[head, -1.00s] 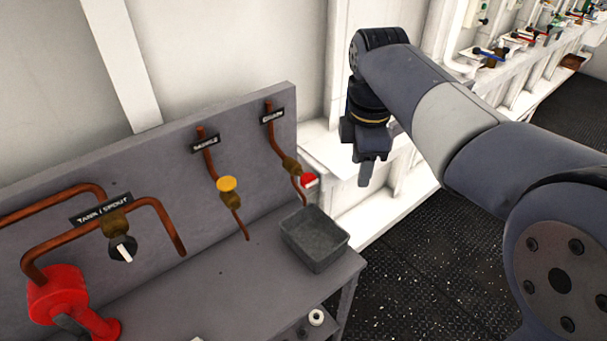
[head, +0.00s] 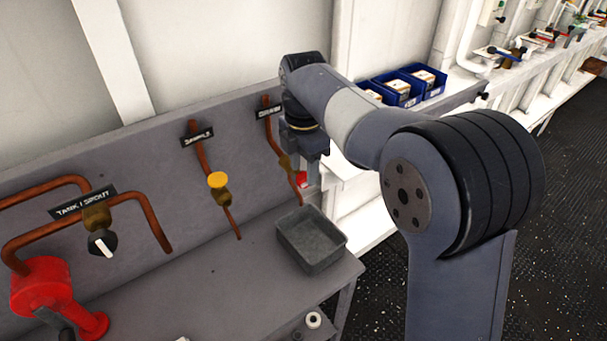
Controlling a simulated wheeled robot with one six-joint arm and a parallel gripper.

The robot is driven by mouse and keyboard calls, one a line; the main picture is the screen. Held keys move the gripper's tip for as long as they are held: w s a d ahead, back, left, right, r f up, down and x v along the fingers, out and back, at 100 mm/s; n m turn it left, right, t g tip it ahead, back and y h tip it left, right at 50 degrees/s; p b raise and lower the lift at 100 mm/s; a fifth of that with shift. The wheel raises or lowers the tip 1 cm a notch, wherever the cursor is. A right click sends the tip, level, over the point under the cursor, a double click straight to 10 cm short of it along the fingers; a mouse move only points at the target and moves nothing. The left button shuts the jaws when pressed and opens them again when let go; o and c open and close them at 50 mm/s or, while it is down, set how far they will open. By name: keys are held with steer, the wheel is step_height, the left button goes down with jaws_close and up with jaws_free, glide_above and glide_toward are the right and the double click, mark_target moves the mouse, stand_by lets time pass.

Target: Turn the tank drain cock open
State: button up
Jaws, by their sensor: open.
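The drain cock is a brass valve (head: 285,163) on a copper pipe under a small black label (head: 269,111) that seems to read DRAIN. Its red handle (head: 301,179) shows only in part, because my gripper covers some of it. My gripper (head: 311,180) points down right at the red handle, in front of or beside it. It is open, with nothing seen between its fingers. Whether a finger touches the handle cannot be told.
A grey bin (head: 310,240) stands on the bench below the cock. To the left are a yellow-handled valve (head: 218,180), a black selector knob (head: 102,243) and a red pump (head: 43,290). Blue bins (head: 403,88) stand behind my arm.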

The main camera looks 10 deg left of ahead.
steer(key=shift+f, duration=1.4)
steer(key=shift+c, duration=0.4)
steer(key=c, duration=0.9)
